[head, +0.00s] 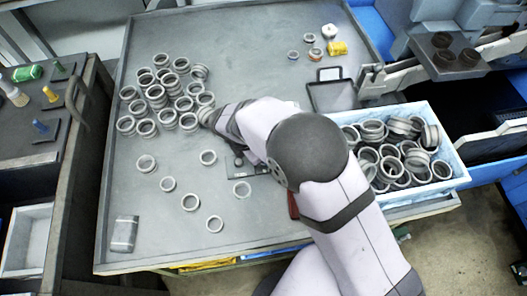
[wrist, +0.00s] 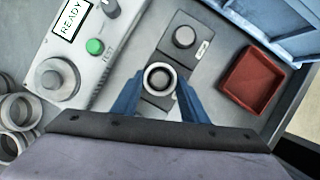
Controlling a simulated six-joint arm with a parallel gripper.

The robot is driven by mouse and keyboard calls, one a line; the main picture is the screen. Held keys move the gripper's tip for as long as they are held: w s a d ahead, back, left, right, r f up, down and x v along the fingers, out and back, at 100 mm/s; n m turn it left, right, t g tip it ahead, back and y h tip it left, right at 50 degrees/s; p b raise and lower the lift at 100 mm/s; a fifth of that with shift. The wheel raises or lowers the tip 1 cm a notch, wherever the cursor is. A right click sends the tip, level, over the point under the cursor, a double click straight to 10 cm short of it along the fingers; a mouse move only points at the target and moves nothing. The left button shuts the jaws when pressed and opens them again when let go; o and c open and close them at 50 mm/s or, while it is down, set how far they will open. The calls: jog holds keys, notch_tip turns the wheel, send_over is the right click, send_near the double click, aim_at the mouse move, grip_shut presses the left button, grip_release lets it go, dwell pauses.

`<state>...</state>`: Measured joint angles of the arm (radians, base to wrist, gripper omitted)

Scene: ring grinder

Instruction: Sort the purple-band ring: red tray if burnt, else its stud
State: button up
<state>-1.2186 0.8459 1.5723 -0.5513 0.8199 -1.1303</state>
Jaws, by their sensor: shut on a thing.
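My gripper (wrist: 160,85) has its two blue fingers shut on a grey metal ring (wrist: 160,67), one finger on each side. The ring is over a dark grey plate (wrist: 153,105) and its opening faces the camera. I see no purple band on it from here, and cannot tell whether it touches the plate. A dark round knob or stud (wrist: 184,36) stands on the labelled plate just beyond. The red tray (wrist: 252,80) lies to the right in the wrist view; only a red sliver (head: 293,206) shows in the head view. My arm hides the gripper in the head view.
A tester box (wrist: 85,45) with a READY display and green button is left in the wrist view. Many rings (head: 165,95) lie on the grey table (head: 240,60); a blue-white crate (head: 455,178) holds more. Coloured pegs (head: 40,125) stand on the left bench.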

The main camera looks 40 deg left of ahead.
dwell(0.3)
jog(key=o, duration=1.3)
jog(key=v, duration=0.7)
jog(key=shift+b, duration=0.35)
jog(key=shift+r, duration=0.1)
